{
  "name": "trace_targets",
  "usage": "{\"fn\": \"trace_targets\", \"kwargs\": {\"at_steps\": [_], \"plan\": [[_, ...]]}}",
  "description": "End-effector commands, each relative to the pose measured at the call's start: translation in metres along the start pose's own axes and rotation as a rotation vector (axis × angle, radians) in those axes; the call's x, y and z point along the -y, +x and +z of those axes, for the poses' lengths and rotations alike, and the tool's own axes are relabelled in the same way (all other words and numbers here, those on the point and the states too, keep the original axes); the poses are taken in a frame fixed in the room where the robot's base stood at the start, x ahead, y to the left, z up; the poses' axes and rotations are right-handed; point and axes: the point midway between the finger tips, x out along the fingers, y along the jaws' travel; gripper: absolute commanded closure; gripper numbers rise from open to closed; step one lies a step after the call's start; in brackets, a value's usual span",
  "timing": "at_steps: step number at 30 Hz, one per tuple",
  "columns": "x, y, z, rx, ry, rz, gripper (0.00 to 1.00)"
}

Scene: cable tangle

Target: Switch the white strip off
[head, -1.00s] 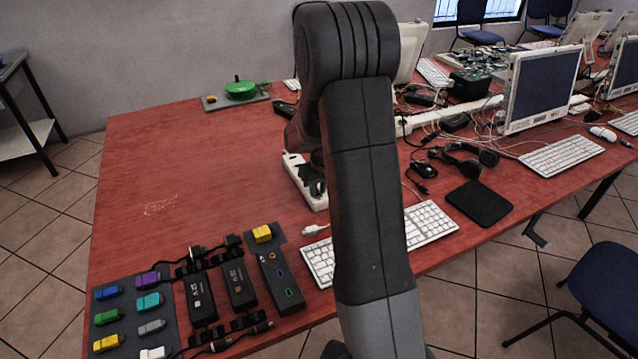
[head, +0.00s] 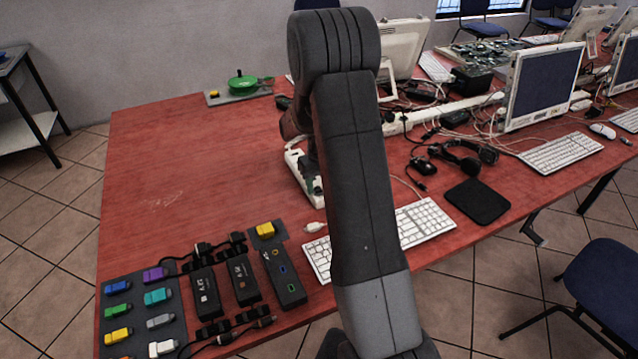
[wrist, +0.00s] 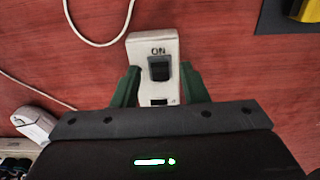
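The white strip (head: 294,166) lies on the red table, partly hidden behind my arm in the head view. In the wrist view the end of the white strip (wrist: 140,48) shows close up, with a dark rocker switch (wrist: 159,68) and the word ON printed above it. Which way the rocker is tipped is hard to tell. My gripper (wrist: 160,82) has its two green fingers apart, one on each side of the strip's end. Whether the fingers touch its sides is unclear. In the head view my gripper is mostly hidden by my arm.
Black adapters (head: 204,291) and coloured plugs (head: 158,296) fill the front left. A green pan (head: 242,82) stands at the back. The table's left part is clear.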

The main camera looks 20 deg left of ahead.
Motion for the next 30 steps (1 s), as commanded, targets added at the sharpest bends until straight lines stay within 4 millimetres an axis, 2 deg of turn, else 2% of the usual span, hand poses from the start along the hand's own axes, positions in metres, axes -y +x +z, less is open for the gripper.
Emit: {"fn": "trace_targets", "kwargs": {"at_steps": [5, 8, 21, 25, 30], "plan": [[0.0, -0.004, 0.0, -0.002, 0.0, 0.0, 0.6], [0.0, -0.016, -0.001, -0.004, 0.0, 0.0, 0.6], [0.0, -0.11, -0.001, -0.005, 0.0, 0.001, 0.6], [0.0, -0.127, -0.001, -0.002, 0.0, 0.0, 0.6], [0.0, -0.137, 0.0, 0.0, 0.0, 0.0, 0.6]]}}
